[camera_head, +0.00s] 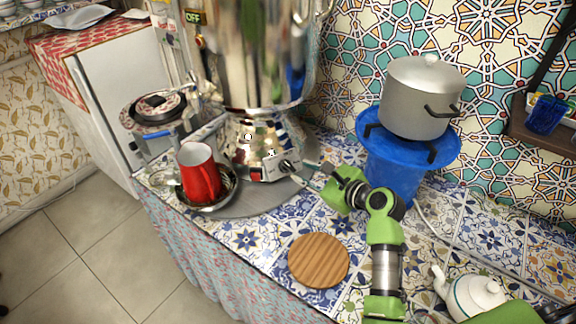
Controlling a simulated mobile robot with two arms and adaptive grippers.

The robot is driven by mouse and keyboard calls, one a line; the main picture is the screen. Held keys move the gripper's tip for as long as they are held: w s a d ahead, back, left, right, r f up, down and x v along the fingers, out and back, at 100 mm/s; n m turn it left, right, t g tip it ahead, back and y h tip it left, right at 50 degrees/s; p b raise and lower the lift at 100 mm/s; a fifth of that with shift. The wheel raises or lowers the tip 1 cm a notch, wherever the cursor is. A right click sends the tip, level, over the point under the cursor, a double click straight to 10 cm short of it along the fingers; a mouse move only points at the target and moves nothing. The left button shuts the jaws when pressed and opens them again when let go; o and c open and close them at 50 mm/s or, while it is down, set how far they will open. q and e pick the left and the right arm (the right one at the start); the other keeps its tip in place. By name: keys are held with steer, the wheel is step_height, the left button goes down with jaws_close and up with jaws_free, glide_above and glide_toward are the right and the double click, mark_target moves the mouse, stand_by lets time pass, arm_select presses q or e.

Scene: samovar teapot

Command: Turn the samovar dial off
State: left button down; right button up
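The tall, shiny metal samovar (262,60) stands at the back of the tiled counter, its top cut off by the frame. A small light control box sits low on its base, with a dark round dial (287,167) at the box's right end. My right gripper (312,172) comes in from the right at dial height, with its fingertips just right of the dial. I cannot tell whether they touch it, and the finger gap is too small to read. My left gripper is not in view.
A red cup (198,174) stands on a saucer left of the dial. A round wooden board (319,261) lies in front. A grey pot (420,97) sits on a blue stove (394,168) behind my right arm. A white teapot (474,297) is at lower right.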

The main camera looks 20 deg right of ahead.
mark_target(289, 166)
steer(key=x, duration=0.8)
steer(key=shift+w+f, duration=0.1)
steer(key=shift+w, duration=0.05)
jaws_close()
